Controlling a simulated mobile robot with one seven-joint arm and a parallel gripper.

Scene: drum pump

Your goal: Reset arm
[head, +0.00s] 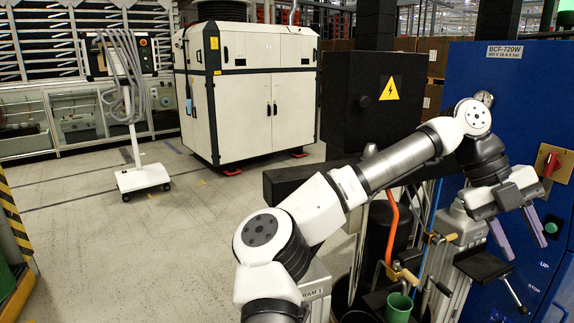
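My arm reaches from the bottom centre of the head view up to the right and bends down at its wrist. My gripper (524,250) hangs at the right, in front of the blue cabinet (470,75). Its two purple-grey fingers point downward and stand apart, with nothing visible between them. A black plate-like part (482,265) shows just below and left of the fingers; I cannot tell whether they touch it.
Below my arm are an orange hose (391,225), a green cup (398,307) and brass-coloured valves with handles. A red switch (551,165) is right of my wrist. A black electrical box (370,100) stands behind my arm. The floor (130,255) at left is clear.

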